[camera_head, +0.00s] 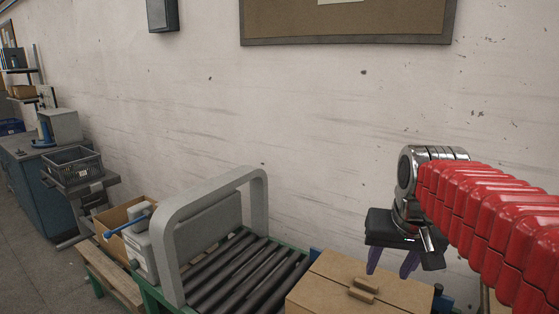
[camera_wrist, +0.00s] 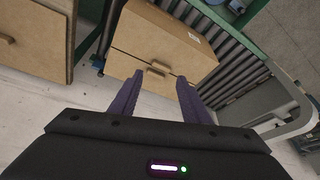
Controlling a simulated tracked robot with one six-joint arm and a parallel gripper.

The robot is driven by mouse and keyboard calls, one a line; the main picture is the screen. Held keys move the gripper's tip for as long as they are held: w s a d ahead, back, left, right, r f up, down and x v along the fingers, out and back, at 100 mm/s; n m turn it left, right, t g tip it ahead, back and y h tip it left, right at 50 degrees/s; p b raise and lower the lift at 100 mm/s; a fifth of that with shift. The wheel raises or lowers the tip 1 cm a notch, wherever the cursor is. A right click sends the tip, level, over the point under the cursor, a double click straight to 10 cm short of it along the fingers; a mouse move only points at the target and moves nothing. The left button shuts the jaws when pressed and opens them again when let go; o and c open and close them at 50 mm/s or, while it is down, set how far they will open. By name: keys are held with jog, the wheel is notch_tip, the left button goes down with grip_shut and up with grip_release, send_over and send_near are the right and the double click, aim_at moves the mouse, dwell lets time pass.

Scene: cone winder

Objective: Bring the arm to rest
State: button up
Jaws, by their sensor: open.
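My gripper (camera_head: 393,262) hangs at the end of my red-sleeved arm, at the right in the head view. Its purple fingers point down over a cardboard-brown box (camera_head: 340,282) with a small handle-like block on top. In the wrist view my gripper (camera_wrist: 155,97) has its two fingers spread apart with nothing between them. The same box (camera_wrist: 160,50) lies beyond the fingertips there. I cannot tell the exact gap between fingertips and box.
A roller conveyor (camera_head: 245,268) with a grey arch (camera_head: 170,250) stands left of the box. A second brown box (camera_wrist: 35,45) is at the left in the wrist view. A crate (camera_head: 72,167) and workbench stand further left. The wall behind has a corkboard (camera_head: 345,20).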

jog(key=s+a+f+n, duration=0.1)
jog(key=s+a+f, duration=0.1)
jog(key=s+f, duration=0.2)
jog(key=s+a+f+n+t, duration=0.1)
jog(key=s+a+f, duration=0.2)
jog(key=s, duration=0.7)
jog(key=shift+s+a+f+y, duration=0.3)
jog(key=shift+s+f, duration=0.05)
jog(key=shift+f, duration=0.5)
